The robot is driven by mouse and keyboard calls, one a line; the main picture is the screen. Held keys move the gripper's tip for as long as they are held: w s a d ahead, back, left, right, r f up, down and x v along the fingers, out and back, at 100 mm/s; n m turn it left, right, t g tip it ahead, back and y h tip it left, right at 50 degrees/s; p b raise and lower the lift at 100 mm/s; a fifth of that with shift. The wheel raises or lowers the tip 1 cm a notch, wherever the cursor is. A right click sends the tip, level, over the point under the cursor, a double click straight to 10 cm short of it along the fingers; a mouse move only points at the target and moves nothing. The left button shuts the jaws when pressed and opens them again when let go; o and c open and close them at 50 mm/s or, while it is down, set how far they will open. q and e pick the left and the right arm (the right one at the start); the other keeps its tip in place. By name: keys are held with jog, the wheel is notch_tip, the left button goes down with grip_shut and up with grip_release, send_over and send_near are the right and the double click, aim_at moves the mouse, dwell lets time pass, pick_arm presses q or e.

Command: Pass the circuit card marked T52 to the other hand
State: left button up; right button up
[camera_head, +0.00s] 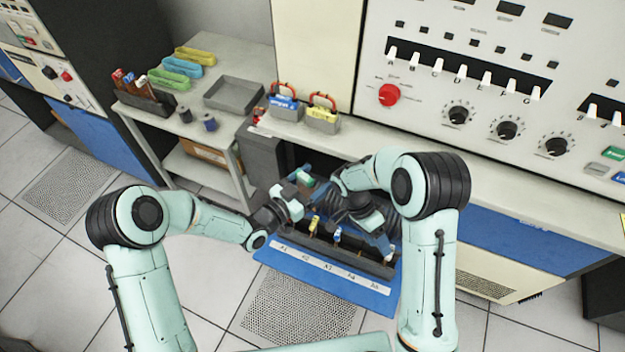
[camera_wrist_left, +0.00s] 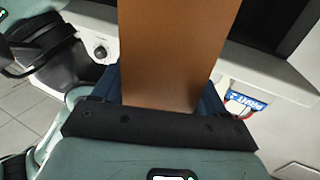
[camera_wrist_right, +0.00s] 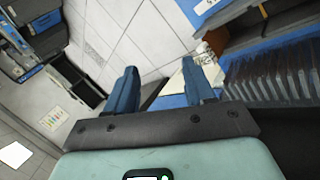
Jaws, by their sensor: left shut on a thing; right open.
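My left gripper (camera_head: 302,182) is shut on a flat brown card (camera_wrist_left: 175,55), which stands up between its blue fingers in the left wrist view. No marking is readable on the face that shows, so I cannot confirm T52. In the head view the card is small and partly hidden by the gripper. My right gripper (camera_head: 384,244) is open, to the right of the left one and apart from it. Its two blue fingers are spread with nothing between them in the right wrist view (camera_wrist_right: 165,88).
A dark slotted rack (camera_head: 350,257) with a few coloured-top cards stands on a blue board (camera_head: 285,262) labelled A1 to A5, below my grippers. A side table (camera_head: 225,130) holds trays and spools.

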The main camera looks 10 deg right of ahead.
jog(key=s+a+f+n+t+y, duration=0.3)
jog(key=s+a+f+n+y, duration=0.1)
jog(key=f, duration=0.5)
jog(key=s+a+f+n+t+y, duration=0.3)
jog(key=s+a+f+n+y, duration=0.1)
jog(key=s+f, duration=0.4)
jog(key=shift+a+f+n, duration=0.7)
jog(key=shift+a+f, duration=0.05)
jog(key=shift+a, duration=0.15)
